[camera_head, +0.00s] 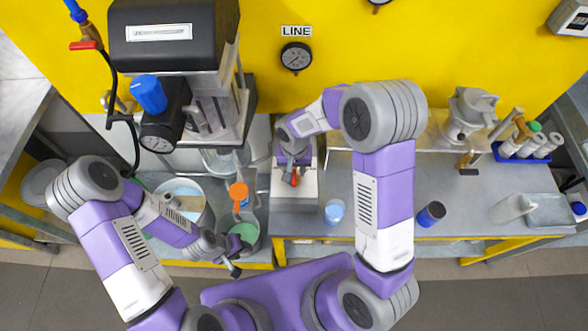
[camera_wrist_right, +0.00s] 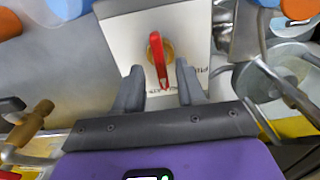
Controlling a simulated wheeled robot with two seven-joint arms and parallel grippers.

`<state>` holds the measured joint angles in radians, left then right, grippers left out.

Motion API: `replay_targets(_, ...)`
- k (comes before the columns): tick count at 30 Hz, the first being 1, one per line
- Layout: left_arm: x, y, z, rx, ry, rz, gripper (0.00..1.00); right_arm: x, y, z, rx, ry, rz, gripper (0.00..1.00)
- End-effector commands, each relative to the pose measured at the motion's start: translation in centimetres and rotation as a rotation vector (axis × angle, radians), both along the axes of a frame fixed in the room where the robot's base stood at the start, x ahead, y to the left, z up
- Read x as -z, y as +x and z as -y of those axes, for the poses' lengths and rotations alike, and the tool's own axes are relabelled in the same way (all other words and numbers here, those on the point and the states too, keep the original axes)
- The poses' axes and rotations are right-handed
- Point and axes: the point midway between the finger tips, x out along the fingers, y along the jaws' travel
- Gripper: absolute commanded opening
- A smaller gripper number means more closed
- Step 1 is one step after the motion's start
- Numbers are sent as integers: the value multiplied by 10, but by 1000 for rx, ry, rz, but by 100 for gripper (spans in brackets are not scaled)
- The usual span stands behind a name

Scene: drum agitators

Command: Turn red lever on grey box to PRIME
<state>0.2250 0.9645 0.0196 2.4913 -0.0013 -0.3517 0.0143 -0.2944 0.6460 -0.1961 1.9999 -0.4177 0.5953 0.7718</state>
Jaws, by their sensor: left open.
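The grey box (camera_head: 295,198) stands on the bench, mid-view, with a pale top face. Its red lever (camera_head: 294,178) is partly hidden by my right gripper (camera_head: 293,160) in the head view. In the right wrist view the red lever (camera_wrist_right: 157,55) sits on a brass hub and its tip points down the picture. My right gripper (camera_wrist_right: 160,78) is open, with one finger on each side of the lever and gaps visible. Lettering on the face is partly hidden and not clearly readable. My left gripper (camera_head: 232,268) is open, low over the bench's front edge beside a green-topped container.
A green container (camera_head: 245,232) and an orange-capped bottle (camera_head: 239,192) stand left of the box. A gauge (camera_head: 296,57) marked LINE is on the yellow wall.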

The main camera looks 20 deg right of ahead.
Motion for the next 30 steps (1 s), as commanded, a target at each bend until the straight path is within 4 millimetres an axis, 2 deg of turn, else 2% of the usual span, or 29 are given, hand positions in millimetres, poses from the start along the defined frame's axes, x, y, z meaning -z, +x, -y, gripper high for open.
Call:
replay_targets(1,1,0,0,0,0,1,43,7,0,0,0,0,-2,39)
replay_targets(5,1,0,0,0,0,1,43,16,0,0,1,0,0,39)
replay_targets(14,1,0,0,0,0,1,43,18,0,0,1,0,1,39)
replay_targets(21,1,0,0,0,0,1,43,18,0,0,1,1,1,3)
replay_targets(22,1,0,0,0,0,1,43,18,0,0,1,1,1,0)
replay_targets(30,2,0,0,0,0,1,43,18,0,0,-9,1,1,0)
